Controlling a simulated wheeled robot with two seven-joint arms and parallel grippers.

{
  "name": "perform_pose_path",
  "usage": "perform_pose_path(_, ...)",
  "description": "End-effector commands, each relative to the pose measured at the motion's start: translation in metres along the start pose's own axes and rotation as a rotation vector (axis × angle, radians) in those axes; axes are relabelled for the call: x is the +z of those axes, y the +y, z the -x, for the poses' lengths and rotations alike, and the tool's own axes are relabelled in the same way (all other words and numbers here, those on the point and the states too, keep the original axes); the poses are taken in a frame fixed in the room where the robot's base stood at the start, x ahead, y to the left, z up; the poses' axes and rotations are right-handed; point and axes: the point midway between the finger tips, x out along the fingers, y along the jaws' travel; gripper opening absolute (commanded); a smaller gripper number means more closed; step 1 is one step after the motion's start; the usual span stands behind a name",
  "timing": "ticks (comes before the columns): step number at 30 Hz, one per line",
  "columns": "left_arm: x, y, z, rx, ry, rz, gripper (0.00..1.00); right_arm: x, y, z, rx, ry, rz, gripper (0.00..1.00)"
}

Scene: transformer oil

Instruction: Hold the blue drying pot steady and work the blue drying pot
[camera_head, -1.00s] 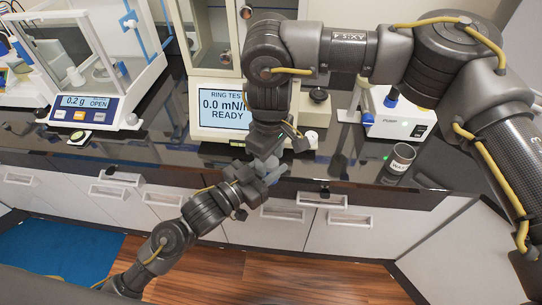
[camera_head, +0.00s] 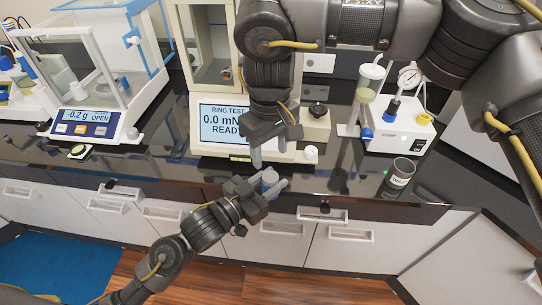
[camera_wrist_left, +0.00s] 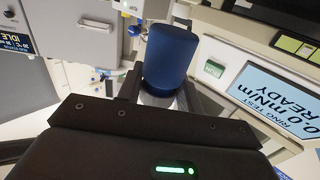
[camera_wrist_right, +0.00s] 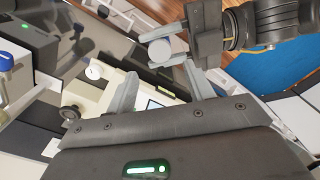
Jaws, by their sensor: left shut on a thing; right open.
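The blue drying pot (camera_head: 270,177) is held in front of the counter's front edge. My left gripper (camera_head: 268,184) is shut around its sides. In the left wrist view the pot (camera_wrist_left: 170,58) has a dark blue body with a greyish band at the fingers. In the right wrist view a pale round end of the pot (camera_wrist_right: 166,49) shows between the left fingers (camera_wrist_right: 176,46). My right gripper (camera_head: 275,148) is open and empty, just above the pot and apart from it. Its spread fingers (camera_wrist_right: 160,88) show in the right wrist view.
The ring test instrument (camera_head: 224,122) stands behind the grippers. A balance (camera_head: 88,118) reading -0.2 g is at left. A pump unit (camera_head: 400,128) and a dark waste cup (camera_head: 397,176) are at right. The dark counter (camera_head: 325,160) has clear room before the instruments.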

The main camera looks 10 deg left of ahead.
Motion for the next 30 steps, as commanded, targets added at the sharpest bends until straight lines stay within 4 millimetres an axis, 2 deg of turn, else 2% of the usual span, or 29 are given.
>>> perform_pose_path(7,0.0,0.0,0.0,0.0,0.001,0.0,0.0,0.0,0.0,-0.004,-0.002,-0.002,-0.021,0.53)
perform_pose_path(21,0.0,0.0,0.0,0.0,0.001,0.0,0.0,0.0,0.0,-0.068,-0.001,-0.002,-0.018,0.53)
perform_pose_path(30,0.0,0.0,0.0,0.0,0.001,0.0,0.0,0.0,0.0,-0.079,0.0,-0.001,-0.018,0.53)
